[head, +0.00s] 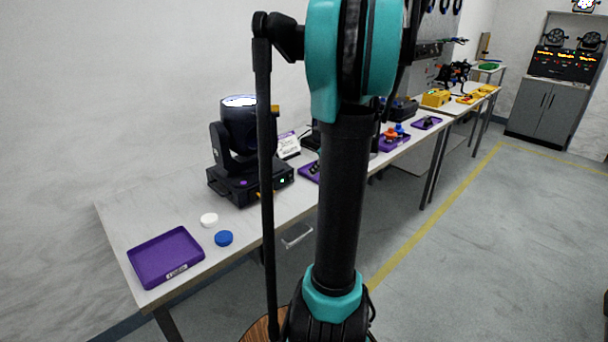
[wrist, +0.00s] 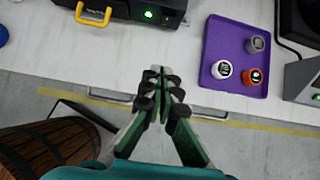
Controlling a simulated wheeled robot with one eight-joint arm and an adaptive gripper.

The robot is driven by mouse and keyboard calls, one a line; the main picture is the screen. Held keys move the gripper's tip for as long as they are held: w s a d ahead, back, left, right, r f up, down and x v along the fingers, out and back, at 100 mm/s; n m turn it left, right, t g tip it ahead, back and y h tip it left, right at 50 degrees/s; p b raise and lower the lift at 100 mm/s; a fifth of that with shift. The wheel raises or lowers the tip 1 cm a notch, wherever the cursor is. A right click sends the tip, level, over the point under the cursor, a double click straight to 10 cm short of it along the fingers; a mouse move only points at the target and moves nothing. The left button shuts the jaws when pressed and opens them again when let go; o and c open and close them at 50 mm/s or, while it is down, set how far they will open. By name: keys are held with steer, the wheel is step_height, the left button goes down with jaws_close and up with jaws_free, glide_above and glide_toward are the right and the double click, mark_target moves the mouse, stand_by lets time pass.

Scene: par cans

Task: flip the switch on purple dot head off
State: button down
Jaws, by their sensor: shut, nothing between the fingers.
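The purple dot head (head: 238,135) is a black moving-head light on the bench at the left of the head view, its lens lit white. A small purple dot shows on its base, and a small green light (head: 282,181) glows on the base's right side. In the wrist view, part of a black base (wrist: 120,8) with a yellow handle and a green-lit spot (wrist: 148,14) shows at the top edge; I cannot make out the switch's position. My gripper (wrist: 160,76) is shut and empty, below that base in the picture and apart from it.
A purple tray (wrist: 212,78) with white, red and grey round pieces lies right of my gripper. An empty purple tray (head: 165,255), a white cap (head: 209,220) and a blue cap (head: 224,238) lie on the near bench. A wooden barrel (wrist: 45,150) stands below the bench edge.

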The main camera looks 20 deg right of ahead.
mark_target(290, 178)
steer(key=x, duration=0.9)
steer(key=shift+w+f, duration=0.15)
steer(key=w, duration=0.2)
steer(key=w+a, duration=0.1)
steer(key=shift+a+f, duration=0.1)
steer(key=shift+f, duration=0.3)
steer(key=shift+w+a+f, duration=0.1)
steer(key=shift+w+a, duration=0.1)
steer(key=shift+w, duration=0.3)
steer(key=shift+w+a+f, duration=0.1)
steer(key=shift+w+f, duration=0.05)
steer(key=shift+w, duration=0.05)
